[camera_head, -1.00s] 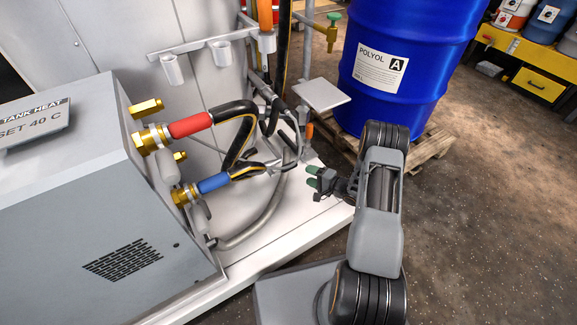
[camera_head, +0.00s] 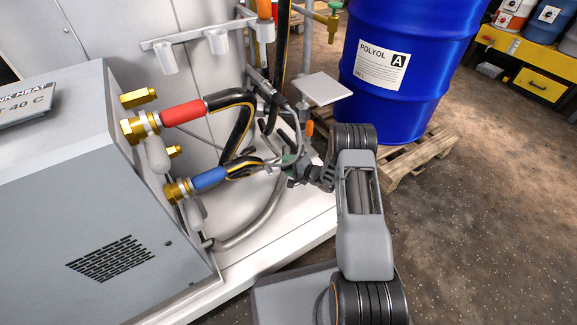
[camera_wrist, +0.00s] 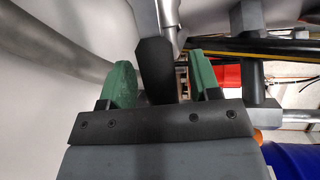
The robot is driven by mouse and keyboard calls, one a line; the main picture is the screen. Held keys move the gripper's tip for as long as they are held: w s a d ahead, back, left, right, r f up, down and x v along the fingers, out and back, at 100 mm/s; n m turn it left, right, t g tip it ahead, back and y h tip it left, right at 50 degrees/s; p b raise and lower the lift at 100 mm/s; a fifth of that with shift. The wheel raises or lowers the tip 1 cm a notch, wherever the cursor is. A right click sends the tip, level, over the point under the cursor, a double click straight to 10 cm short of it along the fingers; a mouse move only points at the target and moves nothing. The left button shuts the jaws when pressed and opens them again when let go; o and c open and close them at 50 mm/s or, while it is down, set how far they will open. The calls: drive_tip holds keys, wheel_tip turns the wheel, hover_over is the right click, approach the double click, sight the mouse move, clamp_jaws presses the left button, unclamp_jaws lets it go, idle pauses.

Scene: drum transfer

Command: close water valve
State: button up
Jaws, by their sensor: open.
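My gripper (camera_head: 289,168) is among the hoses and pipes by the white panel. In the wrist view my gripper (camera_wrist: 160,82) has its two green fingertips apart. A dark grey lever-like piece (camera_wrist: 154,68), joined to a silver pipe fitting (camera_wrist: 165,15), lies between them, with gaps at both sides. I cannot tell for sure whether it is the water valve's handle. In the head view the gripper and hoses hide this spot. A red-sleeved hose (camera_head: 184,112) and a blue-sleeved hose (camera_head: 209,178) run from brass fittings on the grey heater unit (camera_head: 60,190).
A blue drum (camera_head: 400,80) stands on a wooden pallet (camera_head: 425,160) to the right. A small grey plate (camera_head: 322,89) sits above the gripper. A black hose (camera_head: 240,120) and a grey pipe (camera_head: 255,228) are close on the left. The floor (camera_head: 480,230) at right is clear.

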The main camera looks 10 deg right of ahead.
clamp_jaws()
idle(0.4)
drive_tip(key=shift+r, duration=0.15)
